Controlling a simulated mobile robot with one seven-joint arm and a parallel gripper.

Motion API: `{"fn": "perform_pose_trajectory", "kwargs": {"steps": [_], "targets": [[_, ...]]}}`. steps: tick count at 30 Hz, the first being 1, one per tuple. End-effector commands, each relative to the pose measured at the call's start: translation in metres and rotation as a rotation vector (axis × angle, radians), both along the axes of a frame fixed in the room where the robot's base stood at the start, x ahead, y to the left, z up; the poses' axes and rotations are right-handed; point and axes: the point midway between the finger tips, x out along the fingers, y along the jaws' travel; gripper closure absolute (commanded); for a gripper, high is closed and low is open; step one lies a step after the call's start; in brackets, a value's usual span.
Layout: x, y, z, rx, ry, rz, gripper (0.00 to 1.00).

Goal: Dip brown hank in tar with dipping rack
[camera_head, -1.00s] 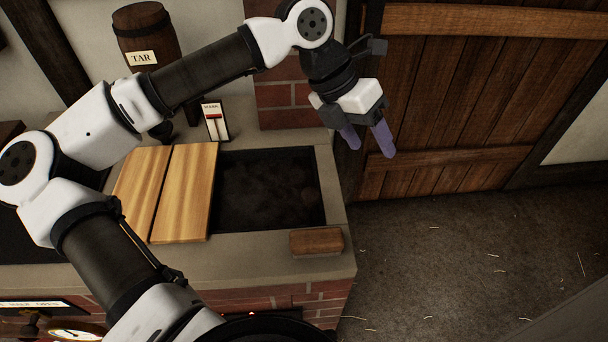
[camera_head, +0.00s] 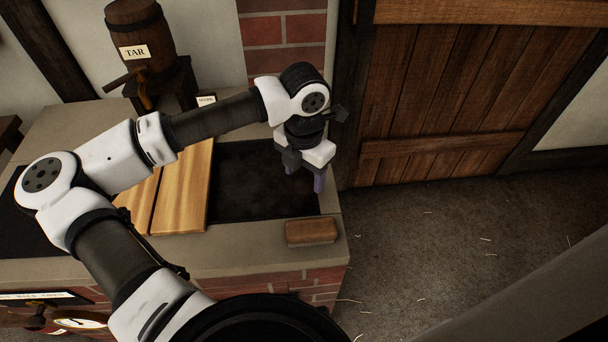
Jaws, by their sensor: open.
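My gripper (camera_head: 305,183) is open and empty, its purple fingers pointing down at the right end of the dark open basin (camera_head: 250,207) in the brick counter. I cannot tell how high it is above the basin. The barrel labelled TAR (camera_head: 136,37) stands on a dark stand at the back left, with a tap at its front. I see no brown hank and nothing I can make out as a dipping rack. The basin's inside is dark, and my arm covers part of its back edge.
Wooden boards (camera_head: 185,195) cover the basin's left part. A brown wooden block (camera_head: 312,232) lies on the counter's front right corner. A plank door (camera_head: 450,95) and open floor lie to the right.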

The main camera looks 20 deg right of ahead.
Motion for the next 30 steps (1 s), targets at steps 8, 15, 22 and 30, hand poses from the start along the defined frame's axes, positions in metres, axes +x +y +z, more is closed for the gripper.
{"fn": "perform_pose_trajectory", "kwargs": {"steps": [8,15,22,30], "targets": [[0.0,0.0,-0.027,-0.001,0.0,0.0,0.41],[0.0,0.0,-0.029,0.0,0.001,0.0,0.41],[0.0,0.0,-0.029,0.0,0.0,0.0,0.63],[0.0,0.0,-0.029,0.0,0.0,0.0,0.98]]}}
